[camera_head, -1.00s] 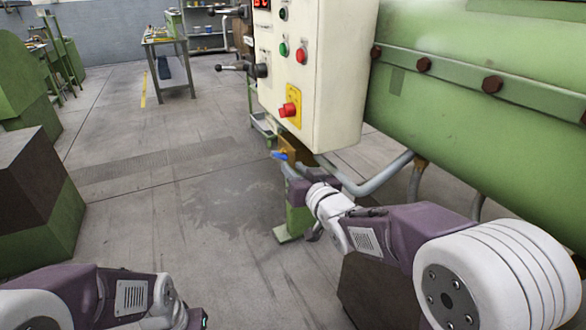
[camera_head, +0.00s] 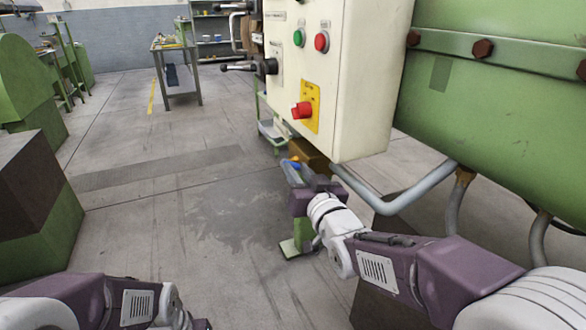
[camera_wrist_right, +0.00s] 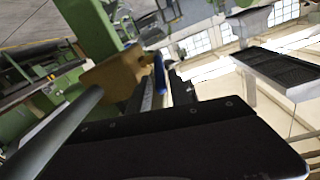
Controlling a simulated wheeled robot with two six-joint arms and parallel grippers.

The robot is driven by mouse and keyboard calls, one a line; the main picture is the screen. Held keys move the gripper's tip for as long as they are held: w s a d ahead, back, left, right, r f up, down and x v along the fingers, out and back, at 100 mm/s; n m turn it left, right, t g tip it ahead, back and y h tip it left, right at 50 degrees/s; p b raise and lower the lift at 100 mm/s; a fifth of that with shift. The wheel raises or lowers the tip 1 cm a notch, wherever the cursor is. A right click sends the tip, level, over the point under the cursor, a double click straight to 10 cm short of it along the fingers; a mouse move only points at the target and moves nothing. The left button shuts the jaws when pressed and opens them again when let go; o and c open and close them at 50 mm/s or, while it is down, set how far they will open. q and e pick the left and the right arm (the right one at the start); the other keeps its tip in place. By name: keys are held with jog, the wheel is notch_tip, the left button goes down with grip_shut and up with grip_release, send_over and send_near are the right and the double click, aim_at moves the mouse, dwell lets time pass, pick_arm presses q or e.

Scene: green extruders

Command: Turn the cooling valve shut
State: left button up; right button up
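The cooling valve has a brass body (camera_wrist_right: 112,75) and a blue lever (camera_wrist_right: 158,72), both in the right wrist view. In the head view only a small bit of the blue lever (camera_head: 294,163) shows, below the control box. My right gripper (camera_head: 303,172) is at the lever with its fingers apart. The lever shows at the far end of the gap between the fingers; I cannot tell whether they touch it. My left gripper is at the bottom left edge of the head view, with its fingers cut off.
The cream control box (camera_head: 360,90) with a red knob (camera_head: 301,110) hangs just above my right gripper. A grey pipe (camera_head: 400,200) bends below the green machine (camera_head: 490,110). The floor (camera_head: 180,220) to the left is clear. A workbench (camera_head: 177,45) stands farther back.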

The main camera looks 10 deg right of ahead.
aim_at(293, 165)
jog(key=x, duration=0.3)
jog(key=shift+w, duration=0.15)
jog(key=shift+c, duration=0.3)
grip_shut()
dwell(0.9)
